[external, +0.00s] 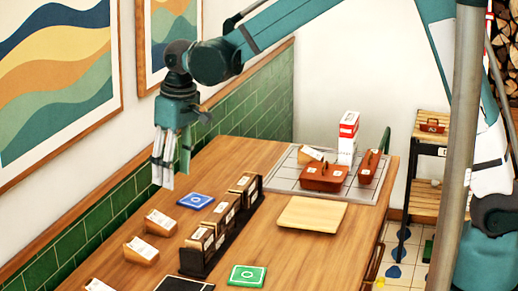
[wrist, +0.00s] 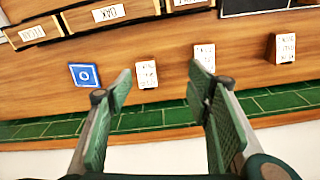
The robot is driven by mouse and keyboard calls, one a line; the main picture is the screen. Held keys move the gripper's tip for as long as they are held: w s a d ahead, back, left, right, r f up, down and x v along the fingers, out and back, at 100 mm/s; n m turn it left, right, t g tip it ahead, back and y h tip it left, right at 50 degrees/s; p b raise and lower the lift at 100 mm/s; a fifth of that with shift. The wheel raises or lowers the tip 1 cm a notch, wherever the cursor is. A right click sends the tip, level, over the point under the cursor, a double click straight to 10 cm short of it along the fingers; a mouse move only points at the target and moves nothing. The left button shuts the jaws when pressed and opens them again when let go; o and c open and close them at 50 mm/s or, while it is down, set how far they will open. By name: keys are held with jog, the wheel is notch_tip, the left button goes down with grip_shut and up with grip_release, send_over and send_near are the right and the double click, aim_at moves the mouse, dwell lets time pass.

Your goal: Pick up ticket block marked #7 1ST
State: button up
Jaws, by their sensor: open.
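Several small wooden ticket blocks with white labels stand in a row near the green-tiled wall; the external view shows one closest to the blue tile (external: 160,222), a middle one (external: 141,250) and one at the bottom edge (external: 98,286). The wrist view shows three, at left (wrist: 146,74), middle (wrist: 204,58) and right (wrist: 285,48). Their print is too small and upside down to read, so I cannot tell which is #7 1ST. My gripper (external: 168,175) is open and empty above the table; in the wrist view its fingertips (wrist: 160,82) frame the left block, and the right fingertip overlaps the middle one.
A blue tile (external: 195,201) lies near the row. A dark rack of labelled wooden boxes (external: 222,222) stands beside it. A green tile (external: 247,276), a wooden board (external: 311,214) and a grey grid tray (external: 283,181) with red-brown cases lie farther right. The green-tiled wall (external: 65,251) borders the table.

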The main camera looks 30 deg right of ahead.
jog(key=n+g, duration=0.1)
jog(key=n, duration=0.1)
send_over(134, 243)
jog(key=shift+h, duration=0.4)
jog(key=f, duration=1)
jog(key=shift+s+a+f, duration=0.1)
jog(key=shift+s+f, duration=0.15)
jog(key=shift+f, duration=0.1)
jog(key=shift+f, duration=1.3)
jog(key=shift+w+f, duration=0.2)
jog(key=shift+f, duration=2.4)
jog(key=c, duration=1)
